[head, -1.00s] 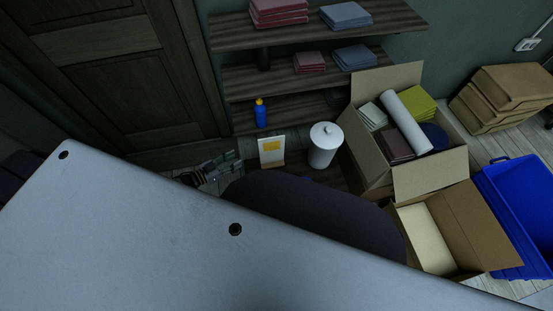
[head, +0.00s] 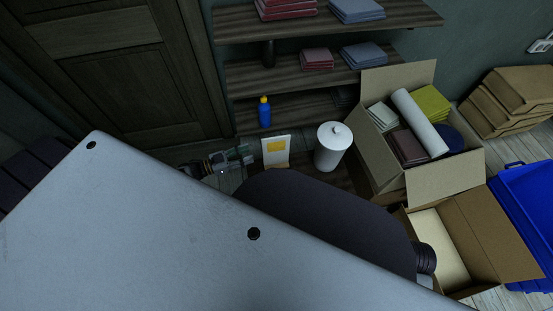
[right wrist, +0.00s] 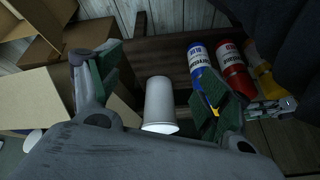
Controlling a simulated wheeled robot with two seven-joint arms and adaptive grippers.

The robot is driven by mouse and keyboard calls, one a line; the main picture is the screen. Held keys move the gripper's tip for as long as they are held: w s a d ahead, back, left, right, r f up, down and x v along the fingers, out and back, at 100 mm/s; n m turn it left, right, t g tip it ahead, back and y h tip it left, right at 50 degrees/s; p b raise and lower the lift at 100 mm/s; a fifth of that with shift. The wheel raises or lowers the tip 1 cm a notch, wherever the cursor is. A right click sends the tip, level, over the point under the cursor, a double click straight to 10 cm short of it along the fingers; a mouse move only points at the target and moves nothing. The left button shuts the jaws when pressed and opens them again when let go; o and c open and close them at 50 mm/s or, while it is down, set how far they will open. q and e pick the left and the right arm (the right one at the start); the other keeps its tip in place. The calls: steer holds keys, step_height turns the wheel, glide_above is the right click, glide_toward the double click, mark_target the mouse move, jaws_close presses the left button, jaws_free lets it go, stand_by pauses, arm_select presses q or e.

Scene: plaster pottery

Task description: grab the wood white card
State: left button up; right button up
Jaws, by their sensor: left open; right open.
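The white card (head: 276,150) with a yellow patch stands upright on a small wooden base, in front of the shelf in the head view. My left gripper (head: 246,156) is open, just left of the card, with its fingers pointing right toward it. A small gap seems to remain between them. In the right wrist view my right gripper (right wrist: 163,82) is open. A white cylinder (right wrist: 159,103) shows between its fingers, farther off; I cannot see the card there.
A white lidded canister (head: 330,148) stands right of the card. A blue bottle (head: 265,113) is on the lowest shelf behind. A filled cardboard box (head: 450,174), an open box (head: 491,240) and a blue bin (head: 527,218) lie right. A grey panel fills the foreground.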

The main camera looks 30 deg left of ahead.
mark_target(266, 147)
arm_select(q)
steer(key=b+x, duration=0.1)
steer(key=x, duration=0.6)
steer(key=shift+w+d+b, duration=0.15)
steer(key=shift+w+b, duration=0.05)
steer(key=shift+b, duration=0.1)
steer(key=shift+w+d, duration=0.35)
arm_select(e)
steer(key=shift+t+y, duration=0.3)
steer(key=shift+t, duration=0.1)
steer(key=f, duration=0.2)
steer(key=a+f, duration=0.1)
steer(key=f, duration=0.1)
steer(key=shift+w, duration=0.25)
steer(key=shift+r, duration=0.15)
arm_select(q)
steer(key=shift+d, duration=0.1)
